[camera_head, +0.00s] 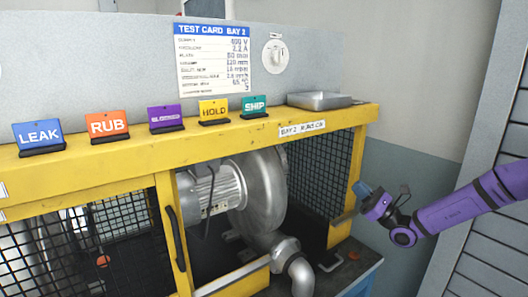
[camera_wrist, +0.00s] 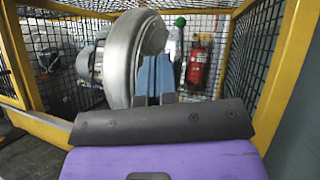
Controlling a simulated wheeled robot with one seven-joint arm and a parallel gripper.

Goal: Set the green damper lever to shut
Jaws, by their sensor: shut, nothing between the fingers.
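The green knob of the damper lever (camera_wrist: 180,21) shows in the wrist view, just right of the silver blower housing (camera_wrist: 122,50) and beyond my fingertips. Little of its stem can be made out, and I cannot tell which position the lever is in. In the head view I do not see the lever; the blower housing (camera_head: 262,195) sits inside the yellow-framed bay. My gripper (camera_head: 362,190) is at the right end of the bay, by the yellow corner post. In the wrist view my gripper's blue fingers (camera_wrist: 156,62) are together and empty, apart from the knob.
Yellow posts and black mesh (camera_head: 312,170) enclose the bay's sides. A red fire extinguisher (camera_wrist: 198,66) stands behind the mesh. Coloured tags, such as the green SHIP tag (camera_head: 255,105), and a metal tray (camera_head: 319,101) sit on the top beam. A louvred grey panel (camera_head: 490,240) stands at right.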

